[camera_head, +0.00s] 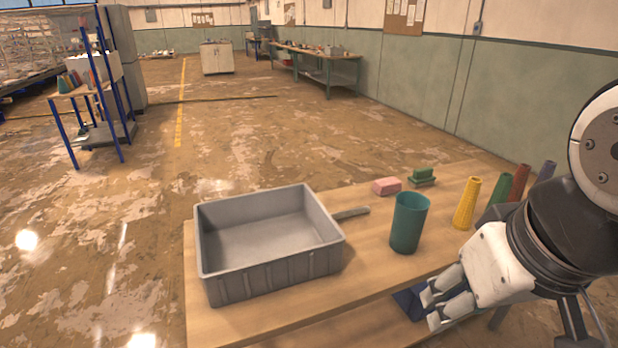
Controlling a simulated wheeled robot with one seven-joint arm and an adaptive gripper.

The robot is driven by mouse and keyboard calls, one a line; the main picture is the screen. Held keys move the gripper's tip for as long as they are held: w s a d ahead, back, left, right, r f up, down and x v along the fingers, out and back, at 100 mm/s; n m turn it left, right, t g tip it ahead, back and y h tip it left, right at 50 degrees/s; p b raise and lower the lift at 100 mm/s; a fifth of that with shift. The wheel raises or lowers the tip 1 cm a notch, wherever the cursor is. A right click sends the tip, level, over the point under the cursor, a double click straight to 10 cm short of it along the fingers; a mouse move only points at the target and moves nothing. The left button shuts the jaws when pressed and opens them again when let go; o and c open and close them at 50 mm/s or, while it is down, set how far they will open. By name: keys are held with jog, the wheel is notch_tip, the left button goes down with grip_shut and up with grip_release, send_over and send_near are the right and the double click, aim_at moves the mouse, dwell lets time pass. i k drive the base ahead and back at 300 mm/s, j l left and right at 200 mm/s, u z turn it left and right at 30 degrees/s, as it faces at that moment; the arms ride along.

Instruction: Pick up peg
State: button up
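No object in view is clearly a peg, so I cannot tell which one it is. A flat grey bar (351,213) lies beside the grey bin. My gripper (430,309) is low at the table's front right, in front of the teal cup (408,222) and apart from it. A dark blue piece (408,303) shows just left of the fingertips; whether they touch it is unclear. Whether the fingers are open or shut is unclear.
The open grey bin (272,271) looks empty and takes up the table's left part. A pink block (386,187) and a small green block (422,177) lie at the back of the wooden table (372,257). Open floor lies to the left.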

aim_at(357, 211)
jog(key=i+l+u, duration=0.8)
jog(key=l, duration=0.25)
jog(key=i+l+u, duration=0.3)
jog(key=l, duration=0.15)
jog(key=k, duration=0.1)
